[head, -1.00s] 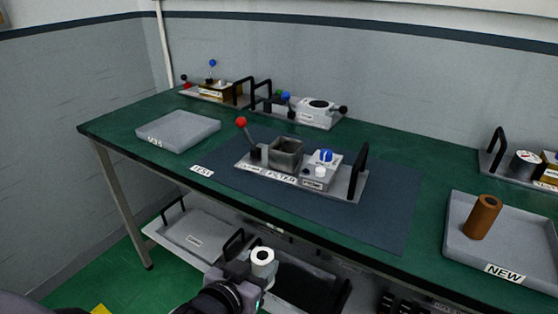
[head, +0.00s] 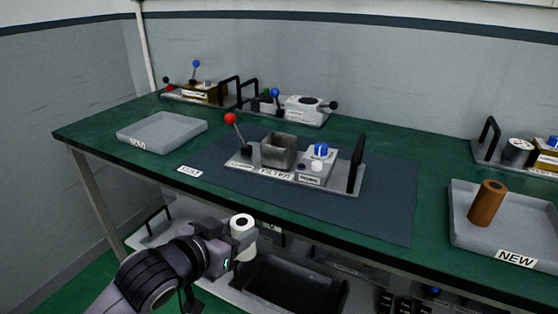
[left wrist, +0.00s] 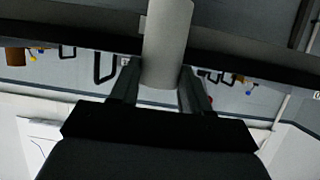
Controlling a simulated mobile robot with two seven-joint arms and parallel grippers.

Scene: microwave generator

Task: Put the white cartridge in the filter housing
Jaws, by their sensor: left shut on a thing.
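The white cartridge (head: 242,238) is a short cylinder with a dark hole in its top. My left gripper (head: 232,252) is shut on it and holds it upright in front of the table's front edge, in the head view's lower left. In the left wrist view the cartridge (left wrist: 167,40) stands between the two fingers (left wrist: 158,88). The filter housing (head: 278,152) is a grey, open-topped square box on the plate labelled FILTER, on the dark mat, beyond and right of the gripper. Its inside is only partly visible. My right gripper is not in view.
A red-knobbed lever (head: 233,125) stands left of the housing, and a blue knob (head: 320,150) and black handle (head: 356,164) stand right. A grey tray (head: 160,132) is at left. The NEW tray (head: 468,238) holds a brown cylinder (head: 486,204). A shelf lies below the table.

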